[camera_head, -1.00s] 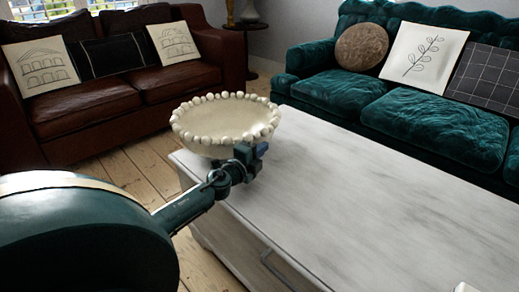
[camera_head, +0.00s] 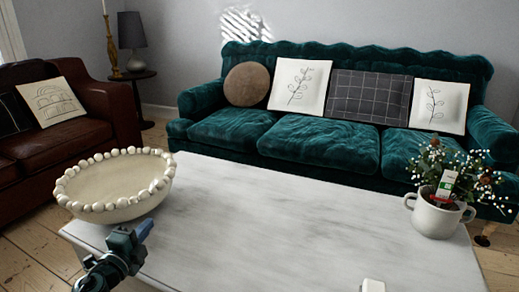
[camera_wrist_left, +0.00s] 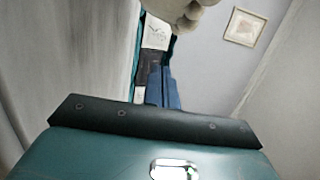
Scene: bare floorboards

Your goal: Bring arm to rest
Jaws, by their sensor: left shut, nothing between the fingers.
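My left gripper (camera_head: 144,230) is at the lower left of the head view, just in front of and below the beaded bowl's rim. Its blue fingers are shut and empty; they also show in the wrist view (camera_wrist_left: 165,92). The cream bowl (camera_head: 118,183) with round beads along its rim stands upright on the left end of the white table (camera_head: 275,225). Part of its beaded rim shows at the top of the wrist view (camera_wrist_left: 190,14). I cannot tell if the gripper touches the bowl. My right gripper is not in view.
A white pot with a flowering plant (camera_head: 437,213) stands at the table's right. A small white object (camera_head: 373,286) is at the front edge of view. The table's middle is clear. A teal sofa (camera_head: 320,145) stands behind, a brown sofa (camera_head: 75,125) at left.

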